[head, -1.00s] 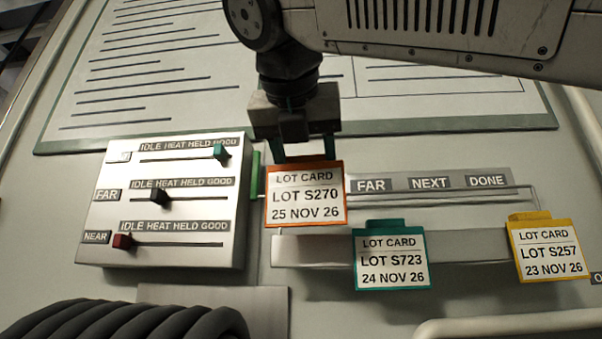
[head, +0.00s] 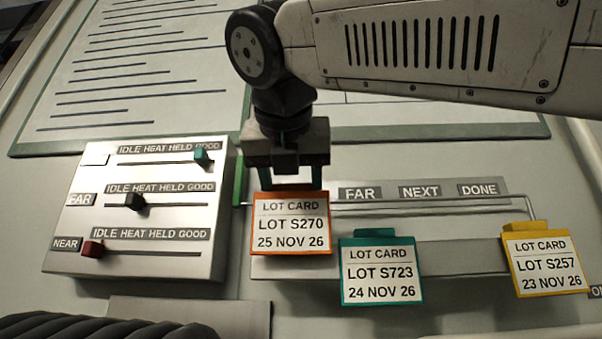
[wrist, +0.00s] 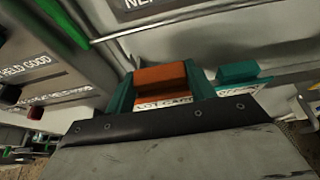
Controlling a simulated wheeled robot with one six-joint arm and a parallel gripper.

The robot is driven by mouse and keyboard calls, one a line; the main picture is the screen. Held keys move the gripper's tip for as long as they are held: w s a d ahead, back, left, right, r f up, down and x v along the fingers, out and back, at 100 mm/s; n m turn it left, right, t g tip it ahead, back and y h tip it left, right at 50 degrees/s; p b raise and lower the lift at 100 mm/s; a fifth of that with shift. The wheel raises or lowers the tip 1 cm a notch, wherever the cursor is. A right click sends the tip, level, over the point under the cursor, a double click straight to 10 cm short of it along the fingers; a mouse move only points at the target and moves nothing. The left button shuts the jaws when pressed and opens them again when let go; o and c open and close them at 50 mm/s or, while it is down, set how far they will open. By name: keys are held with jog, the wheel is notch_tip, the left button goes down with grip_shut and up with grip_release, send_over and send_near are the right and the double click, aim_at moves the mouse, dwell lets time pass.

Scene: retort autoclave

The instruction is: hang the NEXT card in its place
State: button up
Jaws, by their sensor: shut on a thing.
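My gripper (head: 290,178) is shut on the top tab of the orange-edged lot card S270 (head: 291,224). The card hangs upright from the teal fingers in front of the left part of the rail, left of the FAR label (head: 360,193). Whether it touches the rail (head: 440,201) cannot be told. In the wrist view its orange tab (wrist: 160,80) sits between the fingers. The NEXT label (head: 420,191) is right of FAR. The teal card S723 (head: 381,272) hangs lower, below FAR and NEXT. The yellow card S257 (head: 545,264) hangs at the right, below DONE (head: 478,190).
A slider panel (head: 140,212) stands to the left, with a green strip (head: 239,180) beside the rail's left end. A dark ribbed hose (head: 100,327) crosses the lower left. The rail between the orange card and its right end looks bare.

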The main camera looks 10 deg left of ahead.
aim_at(294, 230)
jog(key=shift+x, duration=1.7)
jog(key=shift+d+f, duration=0.1)
jog(key=shift+f, duration=0.65)
jog(key=shift+s, duration=0.2)
jog(key=shift+f, duration=1.65)
jog(key=o, duration=1.1)
jog(key=shift+c, duration=0.2)
jog(key=v, duration=0.7)
jog(key=shift+s+r, duration=0.15)
jog(key=shift+s, duration=0.25)
